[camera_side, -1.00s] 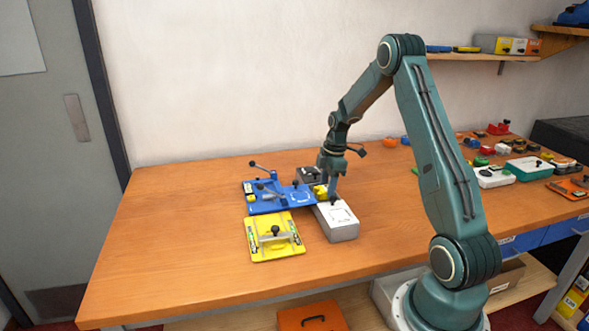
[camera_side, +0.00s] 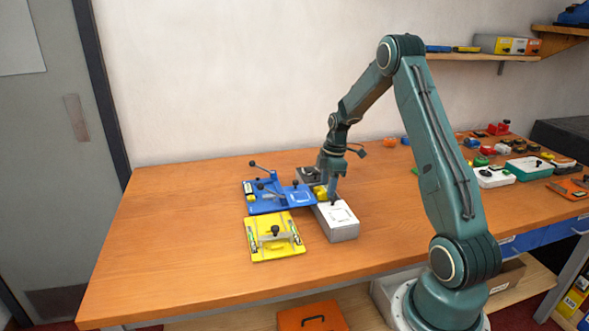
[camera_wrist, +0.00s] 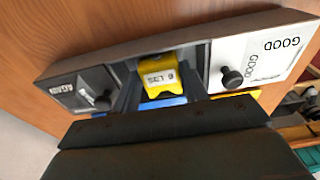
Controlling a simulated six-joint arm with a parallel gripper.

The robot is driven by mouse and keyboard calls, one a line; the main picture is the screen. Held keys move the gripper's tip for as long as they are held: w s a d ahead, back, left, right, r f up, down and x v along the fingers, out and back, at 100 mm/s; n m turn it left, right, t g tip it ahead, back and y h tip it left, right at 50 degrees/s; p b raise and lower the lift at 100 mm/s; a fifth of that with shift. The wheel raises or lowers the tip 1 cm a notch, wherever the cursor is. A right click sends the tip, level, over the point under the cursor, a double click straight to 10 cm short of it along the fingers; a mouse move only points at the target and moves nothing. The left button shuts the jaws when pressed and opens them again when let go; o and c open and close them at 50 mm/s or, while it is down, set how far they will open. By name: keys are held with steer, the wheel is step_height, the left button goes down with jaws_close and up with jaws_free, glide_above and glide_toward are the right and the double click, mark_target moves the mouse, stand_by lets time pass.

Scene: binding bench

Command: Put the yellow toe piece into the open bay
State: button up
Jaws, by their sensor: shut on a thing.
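The yellow toe piece (camera_wrist: 162,76) sits between my gripper's fingers (camera_wrist: 162,82), with a white label facing the wrist camera. My gripper (camera_side: 328,193) is shut on it. The piece is at the middle bay of a long box, between a black lid marked AGAIN (camera_wrist: 82,90) and a white lid marked GOOD (camera_wrist: 258,62). In the side view the yellow piece (camera_side: 320,192) shows partly behind my fingers, at the box (camera_side: 340,229). The bay floor is hidden, so I cannot tell whether the piece rests on it.
A blue clamp fixture (camera_side: 265,206) stands close to the left of the box. A yellow fixture (camera_side: 262,247) with a black knob lies in front of it. The left of the bench is clear.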

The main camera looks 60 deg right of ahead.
steer(key=shift+f, duration=0.55)
stand_by(0.4)
steer(key=o, duration=1)
steer(key=shift+r, duration=3.75)
steer(key=shift+r, duration=2)
